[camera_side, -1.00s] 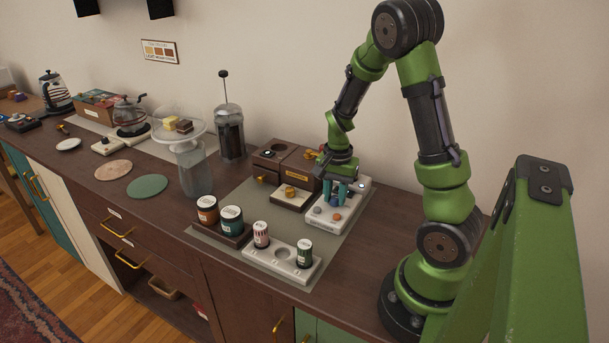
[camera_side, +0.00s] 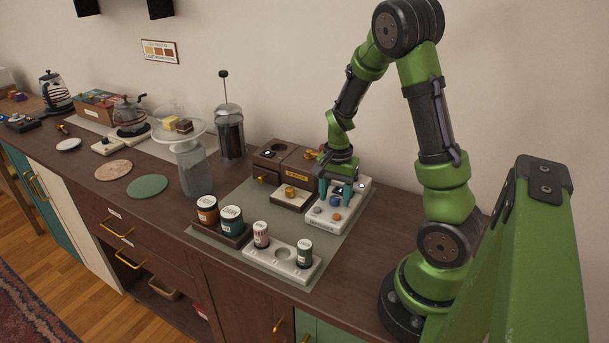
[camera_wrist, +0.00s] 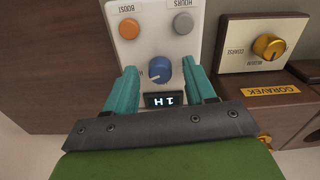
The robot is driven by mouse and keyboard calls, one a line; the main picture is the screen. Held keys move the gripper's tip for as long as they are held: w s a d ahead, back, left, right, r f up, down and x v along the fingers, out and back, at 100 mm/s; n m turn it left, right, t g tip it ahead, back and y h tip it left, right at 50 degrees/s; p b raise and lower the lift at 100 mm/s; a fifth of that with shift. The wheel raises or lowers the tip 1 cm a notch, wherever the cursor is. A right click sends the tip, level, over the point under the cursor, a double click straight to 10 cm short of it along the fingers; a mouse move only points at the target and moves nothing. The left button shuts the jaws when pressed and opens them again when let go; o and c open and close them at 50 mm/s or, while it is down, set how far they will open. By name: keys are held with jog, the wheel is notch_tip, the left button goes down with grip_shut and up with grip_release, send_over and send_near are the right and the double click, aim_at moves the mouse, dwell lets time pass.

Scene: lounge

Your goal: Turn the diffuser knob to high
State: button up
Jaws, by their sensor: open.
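The diffuser is a white panel (camera_side: 325,224) on the grey mat at the right. It also shows in the wrist view (camera_wrist: 143,48). Its blue knob (camera_wrist: 160,69) carries a white pointer line, which points to the lower left in the wrist view. The knob shows in the side view too (camera_side: 335,201). A small display (camera_wrist: 166,100) beside it is lit; turned upright, it seems to read "HI". My gripper (camera_wrist: 162,80) is open, with its teal fingers on both sides of the knob and gaps between. It also shows in the side view (camera_side: 335,194).
An orange BOOST knob (camera_wrist: 129,29) and a grey HOURS knob (camera_wrist: 183,23) sit on the same panel. Close beside it stands a grinder panel with a brass knob (camera_wrist: 268,46). Jars (camera_side: 231,220) and a white tray with tins (camera_side: 276,262) stand in front.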

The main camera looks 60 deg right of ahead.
aim_at(334, 197)
notch_tip(334, 197, up, 17)
dwell(0.4)
jog(key=shift+f, duration=0.1)
jog(key=s+a+r+n+t, duration=0.1)
jog(key=a+n+t, duration=0.1)
jog(key=a+n, duration=0.2)
jog(key=s+a+r+n+t+y, duration=0.1)
jog(key=a+n, duration=0.3)
jog(key=a, duration=0.6)
jog(key=s+a+r+n+t+y, duration=0.1)
jog(key=s+a+r+n+t, duration=0.1)
jog(key=a+n+t, duration=0.2)
jog(key=a+n, duration=0.1)
jog(key=a, duration=0.2)
jog(key=shift+a, duration=0.25)
